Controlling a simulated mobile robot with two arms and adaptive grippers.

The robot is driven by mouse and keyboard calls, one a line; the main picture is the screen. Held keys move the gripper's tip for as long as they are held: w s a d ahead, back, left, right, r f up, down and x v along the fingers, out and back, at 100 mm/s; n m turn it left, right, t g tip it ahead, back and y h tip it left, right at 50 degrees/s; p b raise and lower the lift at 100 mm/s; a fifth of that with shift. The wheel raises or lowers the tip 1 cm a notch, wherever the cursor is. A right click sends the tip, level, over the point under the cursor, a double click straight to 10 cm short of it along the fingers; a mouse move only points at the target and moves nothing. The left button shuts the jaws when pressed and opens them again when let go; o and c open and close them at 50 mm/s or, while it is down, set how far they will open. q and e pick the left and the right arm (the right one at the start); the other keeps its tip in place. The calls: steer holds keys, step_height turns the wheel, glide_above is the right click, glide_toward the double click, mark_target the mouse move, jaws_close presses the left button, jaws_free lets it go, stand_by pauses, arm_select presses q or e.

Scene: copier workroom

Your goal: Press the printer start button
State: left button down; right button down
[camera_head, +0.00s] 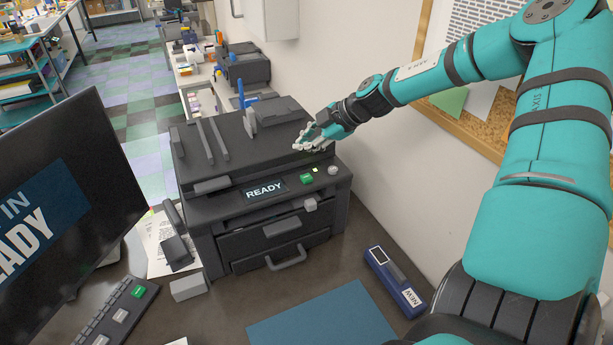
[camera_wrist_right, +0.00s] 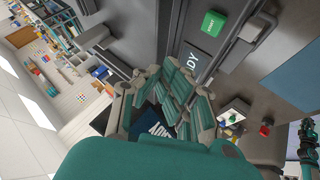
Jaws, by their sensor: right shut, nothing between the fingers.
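The dark grey printer (camera_head: 205,215) stands on the desk, its small display (camera_head: 264,190) reading READY. A green start button (camera_head: 307,178) sits on its front panel, right of the display; beside it is a round grey knob (camera_head: 333,170). My right gripper (camera_head: 308,143) is shut and empty, over the right part of the printer's top, behind the green button and apart from it. In the right wrist view the green button (camera_wrist_right: 213,23) shows at the top, beyond the fingers (camera_wrist_right: 175,95), with part of the display (camera_wrist_right: 192,68). My left gripper is out of view.
A monitor (camera_head: 100,150) stands at the left, with a keyboard (camera_head: 118,310) in front. A blue box-shaped device (camera_head: 395,282) and a blue mat (camera_head: 320,318) lie before the printer. The wall and cork board (camera_head: 450,115) are close on the right.

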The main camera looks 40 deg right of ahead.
mark_target(306, 178)
step_height(306, 178, down, 7)
steer(key=b, duration=0.5)
steer(key=shift+f, duration=0.1)
stand_by(1.1)
steer(key=shift+f+b, duration=0.35)
steer(key=shift+b, duration=0.1)
steer(key=shift+s+f+b, duration=0.1)
steer(key=shift+f+b, duration=0.3)
steer(key=shift+f, duration=0.05)
stand_by(0.4)
stand_by(0.3)
steer(key=shift+r+p, duration=0.75)
steer(key=shift+r, duration=0.15)
step_height(306, 178, up, 5)
steer(key=p, duration=0.4)
